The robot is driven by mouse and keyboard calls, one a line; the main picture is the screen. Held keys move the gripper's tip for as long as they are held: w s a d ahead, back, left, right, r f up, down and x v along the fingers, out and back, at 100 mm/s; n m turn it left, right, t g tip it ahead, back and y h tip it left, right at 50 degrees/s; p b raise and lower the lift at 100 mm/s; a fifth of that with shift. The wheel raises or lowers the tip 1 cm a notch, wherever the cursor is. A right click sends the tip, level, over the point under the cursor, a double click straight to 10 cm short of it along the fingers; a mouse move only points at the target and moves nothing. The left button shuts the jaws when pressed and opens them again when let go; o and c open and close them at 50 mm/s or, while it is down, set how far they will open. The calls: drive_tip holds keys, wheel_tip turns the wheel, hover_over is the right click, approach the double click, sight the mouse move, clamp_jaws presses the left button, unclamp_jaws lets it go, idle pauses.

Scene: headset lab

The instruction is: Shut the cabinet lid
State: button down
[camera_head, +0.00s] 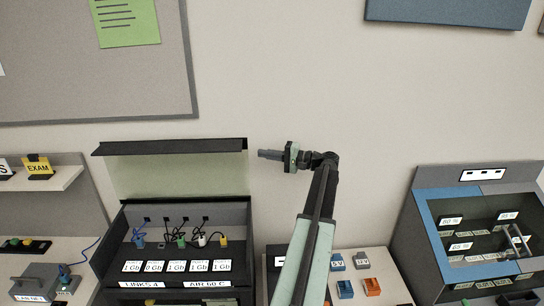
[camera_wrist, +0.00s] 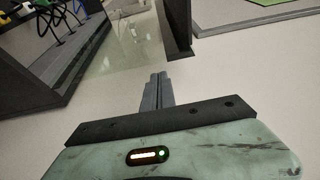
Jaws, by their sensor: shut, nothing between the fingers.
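The cabinet (camera_head: 180,255) stands at the lower left in the head view, with its lid (camera_head: 175,175) raised upright at the back. The lid has a dark top edge and a pale green inner face. Inside are blue, green, white and yellow plugs on cables above a row of white labels. My gripper (camera_head: 262,154) is shut and empty, just right of the lid's upper right corner, pointing left. In the wrist view my shut fingers (camera_wrist: 156,90) point toward the lid, whose dark edge (camera_wrist: 176,28) and glossy inner face show ahead. Whether they touch is unclear.
Right of the cabinet is a low panel with blue and orange blocks (camera_head: 345,289). A blue-framed case (camera_head: 440,245) stands at the far right. A shelf with a yellow EXAM card (camera_head: 39,167) is at the left. The wall above is clear around my arm.

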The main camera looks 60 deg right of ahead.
drive_tip(key=shift+x, duration=2.2)
